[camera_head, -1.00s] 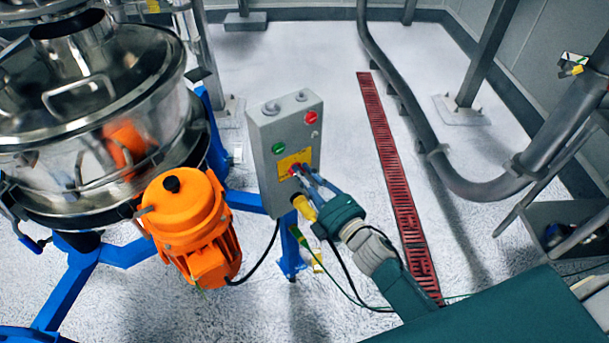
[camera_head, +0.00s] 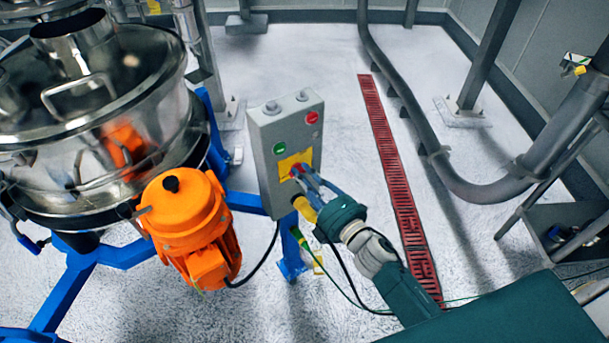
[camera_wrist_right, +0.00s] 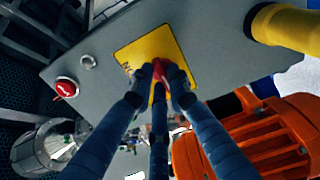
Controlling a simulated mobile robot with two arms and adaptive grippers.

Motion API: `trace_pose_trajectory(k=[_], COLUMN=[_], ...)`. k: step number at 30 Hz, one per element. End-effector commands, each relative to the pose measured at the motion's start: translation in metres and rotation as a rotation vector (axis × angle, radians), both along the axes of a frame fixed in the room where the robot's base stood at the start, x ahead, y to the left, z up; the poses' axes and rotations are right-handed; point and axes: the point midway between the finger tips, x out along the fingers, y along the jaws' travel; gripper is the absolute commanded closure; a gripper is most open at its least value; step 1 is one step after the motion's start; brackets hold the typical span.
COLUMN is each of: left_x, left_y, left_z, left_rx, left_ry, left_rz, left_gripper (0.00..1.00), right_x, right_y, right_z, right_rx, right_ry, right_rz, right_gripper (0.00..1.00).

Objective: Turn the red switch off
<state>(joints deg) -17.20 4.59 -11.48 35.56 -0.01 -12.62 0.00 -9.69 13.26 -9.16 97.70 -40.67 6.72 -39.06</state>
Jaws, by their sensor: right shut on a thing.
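The red switch (camera_wrist_right: 160,72) sits on a yellow plate (camera_wrist_right: 142,48) on the front of a grey control box (camera_head: 262,150). In the head view the switch (camera_head: 295,171) is mostly covered by my gripper. My right gripper (camera_head: 305,176) is at the plate with its blue fingers shut on the switch. In the right wrist view the fingertips (camera_wrist_right: 160,88) press on the switch from both sides, and a third finger shows below it. The switch's exact angle is hard to tell. My left gripper is not in view.
A green button (camera_head: 279,148) and a red button (camera_head: 312,117) are on the box. A yellow connector (camera_head: 304,208) sticks out below the plate. An orange motor (camera_head: 190,225) and a steel sifter (camera_head: 90,110) stand at left. Open floor lies right of the box.

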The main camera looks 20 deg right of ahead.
Motion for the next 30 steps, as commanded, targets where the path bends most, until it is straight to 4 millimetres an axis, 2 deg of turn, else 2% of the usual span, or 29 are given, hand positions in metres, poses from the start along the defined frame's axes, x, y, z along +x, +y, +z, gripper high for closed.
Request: trace_pose_trajectory(k=[3, 4, 6, 7, 15, 19, 23, 30], left_x=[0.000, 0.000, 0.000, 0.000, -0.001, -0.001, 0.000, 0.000], left_y=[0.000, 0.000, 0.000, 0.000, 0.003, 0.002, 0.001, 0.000], left_z=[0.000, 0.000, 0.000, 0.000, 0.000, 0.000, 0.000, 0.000], left_rx=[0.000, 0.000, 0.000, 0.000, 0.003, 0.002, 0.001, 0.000], left_ry=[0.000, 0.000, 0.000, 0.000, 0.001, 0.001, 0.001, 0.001], left_rz=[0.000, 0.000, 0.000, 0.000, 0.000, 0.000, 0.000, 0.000], left_gripper=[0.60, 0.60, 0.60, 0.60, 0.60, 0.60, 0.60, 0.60], right_x=[-0.001, -0.001, -0.001, -0.001, -0.001, -0.009, -0.031, -0.081], right_y=[0.001, 0.001, 0.001, 0.001, 0.000, -0.002, -0.008, -0.022], right_z=[-0.002, -0.002, -0.002, -0.002, -0.001, -0.001, -0.002, -0.002], right_rx=[-0.001, -0.001, -0.001, -0.001, 0.001, 0.000, 0.001, 0.001], right_ry=[0.003, 0.003, 0.003, 0.002, 0.001, 0.002, 0.004, 0.005], right_rz=[0.001, 0.002, 0.001, 0.001, 0.001, 0.001, 0.001, 0.000], right_gripper=[1.00, 0.80, 0.66, 0.65, 0.65, 0.65, 0.65, 0.65])
